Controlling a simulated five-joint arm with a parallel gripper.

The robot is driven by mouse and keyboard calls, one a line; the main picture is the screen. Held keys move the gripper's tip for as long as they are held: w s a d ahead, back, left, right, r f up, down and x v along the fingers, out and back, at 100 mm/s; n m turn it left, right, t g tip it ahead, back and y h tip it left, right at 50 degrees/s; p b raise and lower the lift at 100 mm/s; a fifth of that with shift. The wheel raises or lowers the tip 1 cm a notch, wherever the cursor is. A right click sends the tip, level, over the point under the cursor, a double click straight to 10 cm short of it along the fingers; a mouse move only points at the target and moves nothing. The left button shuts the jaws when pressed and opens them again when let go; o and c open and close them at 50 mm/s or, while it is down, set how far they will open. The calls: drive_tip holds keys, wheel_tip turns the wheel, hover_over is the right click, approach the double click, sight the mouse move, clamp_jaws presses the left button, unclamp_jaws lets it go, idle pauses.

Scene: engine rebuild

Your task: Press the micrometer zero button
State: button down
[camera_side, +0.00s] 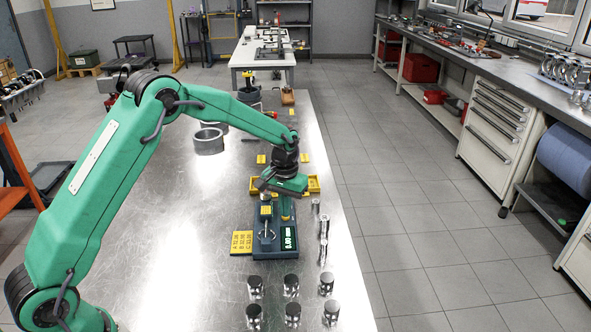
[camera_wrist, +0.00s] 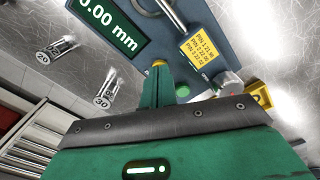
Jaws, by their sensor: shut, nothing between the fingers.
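The micrometer (camera_side: 262,243) is a dark blue-grey fixture on the steel bench. Its lit display (camera_side: 289,239) also shows in the wrist view (camera_wrist: 108,27) and reads 0.00 mm. In the wrist view a small round yellow button (camera_wrist: 158,62) sits on the micrometer's base, just below the display. My gripper (camera_wrist: 162,74) is shut and empty, pointing down, with its green fingertips right at the button and partly covering it. I cannot tell whether they touch or press it. In the side view my gripper (camera_side: 286,217) is over the fixture.
A yellow label card (camera_wrist: 199,46) lies on the fixture, and another yellow card (camera_side: 242,243) is at its left. Several pistons (camera_side: 292,285) stand in front. A yellow tray (camera_side: 313,184) is behind.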

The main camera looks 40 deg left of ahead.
drive_tip(key=shift+r, duration=2.35)
drive_tip(key=shift+s+r, duration=0.2)
drive_tip(key=shift+r, duration=0.35)
drive_tip(key=s+r+m+t, duration=0.1)
drive_tip(key=s+r+t, duration=0.2)
drive_tip(key=s+r, duration=1.15)
drive_tip(key=s+d+m+t, duration=0.1)
drive_tip(key=s+m+t, duration=0.1)
drive_tip(key=s, duration=1.4)
drive_tip(key=shift+s+r+t, duration=0.3)
drive_tip(key=shift+s+r, duration=0.1)
drive_tip(key=shift+r, duration=0.05)
